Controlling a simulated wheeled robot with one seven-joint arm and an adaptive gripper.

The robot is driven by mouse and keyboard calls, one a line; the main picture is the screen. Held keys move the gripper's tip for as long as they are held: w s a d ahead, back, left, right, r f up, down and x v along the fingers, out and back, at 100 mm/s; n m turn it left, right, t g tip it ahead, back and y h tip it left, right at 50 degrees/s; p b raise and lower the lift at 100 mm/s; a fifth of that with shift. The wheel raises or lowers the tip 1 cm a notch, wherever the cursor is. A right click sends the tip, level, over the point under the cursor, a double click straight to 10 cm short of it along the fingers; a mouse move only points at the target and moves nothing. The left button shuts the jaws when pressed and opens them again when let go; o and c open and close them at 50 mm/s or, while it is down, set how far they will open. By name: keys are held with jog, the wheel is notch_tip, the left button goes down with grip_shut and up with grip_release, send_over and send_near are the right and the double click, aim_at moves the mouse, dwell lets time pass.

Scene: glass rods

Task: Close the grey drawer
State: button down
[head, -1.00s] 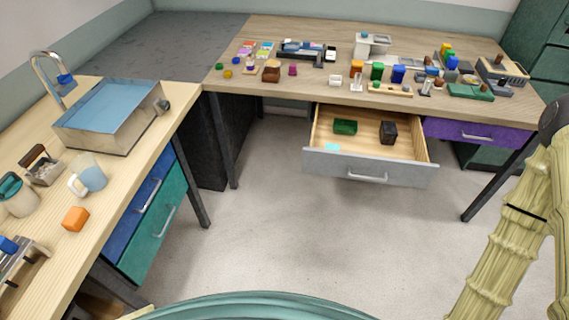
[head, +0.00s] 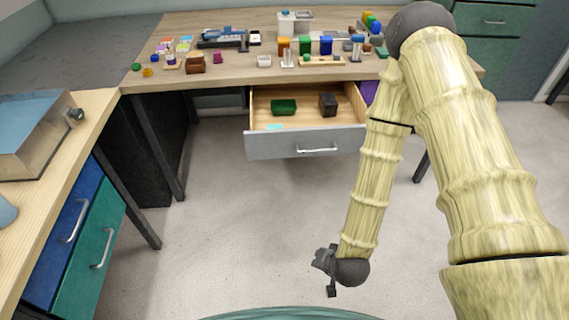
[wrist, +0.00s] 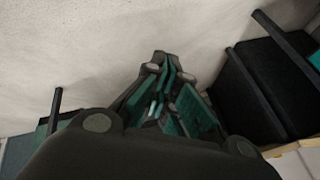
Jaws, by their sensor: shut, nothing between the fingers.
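The grey drawer (head: 270,146) is pulled out from under the far table in the head view. Its front has a silver handle (head: 318,149). Inside it lie a green block (head: 284,107), a dark block (head: 328,104) and a light blue flat piece (head: 274,126). My gripper (head: 324,277) hangs over the floor, well in front of and below the drawer, not touching it. In the wrist view my gripper (wrist: 165,75) is shut and empty, with pale floor beyond it. The drawer cannot be made out in the wrist view.
The far table (head: 140,80) carries many small items. A purple drawer (head: 369,92) sits right of the grey one, partly behind my arm. The left bench has a blue drawer (head: 70,225) and a teal drawer (head: 95,255). The floor (head: 240,220) before the drawer is clear.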

jog(key=w+a+r+m+t+b, duration=0.1)
jog(key=w+a+m+t+b, duration=0.2)
jog(key=w+b, duration=0.35)
jog(key=w+a+m+t+b, duration=0.3)
jog(key=w+b, duration=0.2)
jog(key=w, duration=0.2)
jog(key=m+t+h+b, duration=0.2)
jog(key=m+t+b, duration=0.45)
jog(key=b, duration=0.45)
send_near(285, 146)
jog(key=shift+m, duration=0.25)
jog(key=w+b, duration=0.1)
jog(key=w, duration=0.5)
jog(key=shift+w+d+r, duration=0.1)
jog(key=shift+w+r, duration=0.1)
jog(key=shift+w, duration=0.35)
jog(key=shift+w, duration=0.1)
